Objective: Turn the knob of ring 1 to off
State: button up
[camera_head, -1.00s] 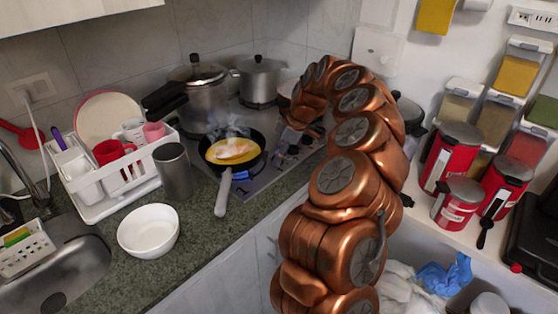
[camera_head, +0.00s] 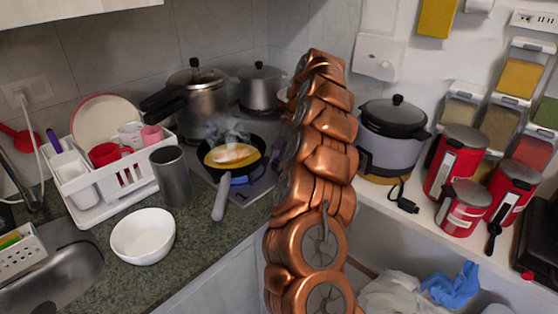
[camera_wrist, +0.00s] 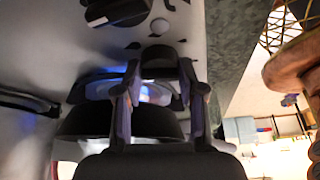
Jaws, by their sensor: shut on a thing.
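In the wrist view my gripper (camera_wrist: 158,72) has its two fingers on either side of a dark knob (camera_wrist: 158,55) at the hob's edge and is shut on it. Whether this is the knob of ring 1 I cannot tell. Another black knob (camera_wrist: 115,12) shows at the top. A blue flame (camera_wrist: 152,93) glows behind the fingers. In the head view the hob (camera_head: 257,188) carries a black pan (camera_head: 252,147) with egg in it. Blue flame shows under the pan, and steam rises. My arm hides the gripper and knobs in the head view.
A pressure cooker (camera_head: 203,104) and a steel pot (camera_head: 259,88) stand behind the pan. A steel cup (camera_head: 171,177), white bowl (camera_head: 143,236) and dish rack (camera_head: 82,172) stand left. A rice cooker (camera_head: 391,135) and red canisters (camera_head: 463,207) stand right.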

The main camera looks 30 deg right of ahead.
jog(key=shift+f, duration=0.1)
dwell(0.3)
jog(key=o, duration=0.9)
jog(key=shift+c, duration=0.2)
